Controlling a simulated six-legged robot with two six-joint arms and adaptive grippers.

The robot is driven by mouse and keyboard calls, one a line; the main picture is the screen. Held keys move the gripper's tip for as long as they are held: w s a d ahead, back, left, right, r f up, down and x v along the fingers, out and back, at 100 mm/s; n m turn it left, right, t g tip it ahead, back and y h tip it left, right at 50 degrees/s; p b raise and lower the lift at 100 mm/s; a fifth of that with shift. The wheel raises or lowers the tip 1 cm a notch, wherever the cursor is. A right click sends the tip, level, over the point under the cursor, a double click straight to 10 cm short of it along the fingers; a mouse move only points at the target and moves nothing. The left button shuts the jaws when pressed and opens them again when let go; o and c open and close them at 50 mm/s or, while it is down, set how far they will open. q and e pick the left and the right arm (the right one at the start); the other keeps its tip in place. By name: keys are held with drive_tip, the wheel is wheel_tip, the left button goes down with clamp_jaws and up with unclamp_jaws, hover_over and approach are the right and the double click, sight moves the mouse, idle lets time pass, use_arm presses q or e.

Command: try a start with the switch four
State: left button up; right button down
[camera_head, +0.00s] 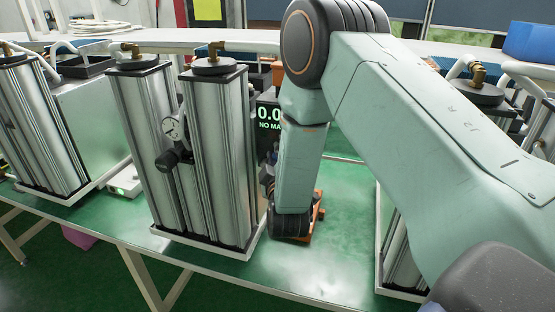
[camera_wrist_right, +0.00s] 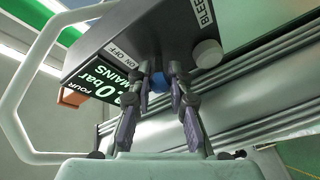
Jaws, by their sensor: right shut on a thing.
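The switch (camera_wrist_right: 158,86) is a small blue piece on the dark underside of a control box (camera_wrist_right: 150,32), beside an ON OFF label, in the right wrist view. The box's screen (camera_wrist_right: 95,88) carries the word FOUR and a bar reading of which a 0 is legible. My right gripper (camera_wrist_right: 160,76) is shut on the switch, one finger on each side. In the head view my right arm covers most of the box; part of its screen (camera_head: 268,117) shows beside a twin-column unit (camera_head: 205,160). My left gripper is not in view.
A pale knob (camera_wrist_right: 207,53) sits by a BLEED label on the box. A white tube handle (camera_wrist_right: 20,90) runs along the left. Another column unit (camera_head: 45,130) stands at the left, one (camera_head: 398,250) at the right.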

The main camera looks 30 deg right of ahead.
drive_tip(key=m+h, duration=0.1)
drive_tip(key=a+g+h+b, duration=0.1)
drive_tip(key=shift+w+f+m+g+h, duration=0.2)
drive_tip(key=shift+m+g+h, duration=0.1)
drive_tip(key=shift+m+h, duration=0.1)
drive_tip(key=shift+w+a+m+g+h+b, duration=0.1)
drive_tip(key=shift+w+m+g+h+b, duration=0.1)
drive_tip(key=shift+m+g+h, duration=0.7)
drive_tip(key=shift+w+a+m+g+h+b, duration=0.1)
drive_tip(key=shift+w+m+g+h, duration=0.1)
drive_tip(key=shift+m+g+h, duration=0.7)
drive_tip(key=shift+f+g, duration=0.1)
drive_tip(key=shift+g, duration=0.2)
